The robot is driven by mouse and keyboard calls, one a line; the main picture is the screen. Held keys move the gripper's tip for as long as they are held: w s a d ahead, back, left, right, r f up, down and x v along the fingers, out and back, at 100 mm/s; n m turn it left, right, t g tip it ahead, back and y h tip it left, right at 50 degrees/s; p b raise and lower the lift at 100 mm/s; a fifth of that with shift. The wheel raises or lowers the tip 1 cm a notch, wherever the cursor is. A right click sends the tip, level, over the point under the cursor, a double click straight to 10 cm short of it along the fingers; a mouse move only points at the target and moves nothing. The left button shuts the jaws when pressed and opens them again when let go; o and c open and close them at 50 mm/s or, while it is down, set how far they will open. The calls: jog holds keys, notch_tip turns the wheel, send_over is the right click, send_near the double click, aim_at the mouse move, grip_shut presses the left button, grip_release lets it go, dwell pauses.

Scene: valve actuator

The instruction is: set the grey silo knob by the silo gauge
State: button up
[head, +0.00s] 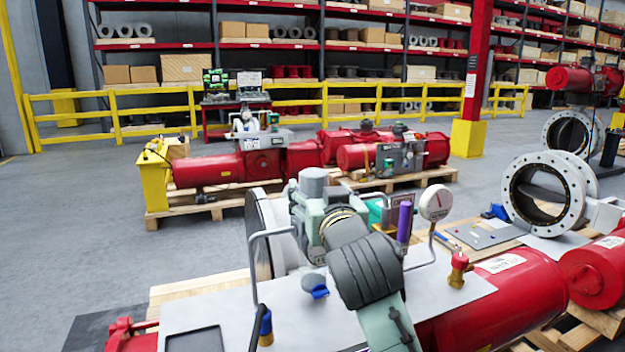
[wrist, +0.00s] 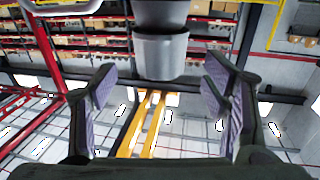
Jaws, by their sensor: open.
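The wrist view shows what looks like the same grey cylinder (wrist: 160,55) ahead, near the upper middle. My gripper (wrist: 160,72) is open, with a purple-grey pad on each side of the cylinder's line and clear gaps to both. I cannot tell how far the cylinder lies between the fingertips. In the head view my arm hides most of the gripper. A round white gauge (head: 435,203) stands right of the arm; its reddish needle looks near upright, its scale too small to read.
A purple cylinder (head: 404,222) stands close to my arm. A bent grey rail (head: 254,265) rises on the left. A red-and-brass fitting (head: 458,270) sits right of the gauge. The large red cylinder (head: 510,305) lies at the front right. Open floor (head: 80,255) lies left.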

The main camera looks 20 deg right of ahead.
aim_at(320, 186)
jog(key=w, duration=0.4)
jog(key=w+d+p, duration=0.1)
jog(key=w, duration=0.1)
jog(key=shift+w, duration=0.15)
jog(key=c, duration=1.2)
jog(key=shift+y, duration=0.3)
jog(key=shift+n+y+p, duration=0.3)
jog(key=shift+n+y, duration=1.2)
jog(key=shift+y, duration=0.5)
jog(key=o, duration=1.2)
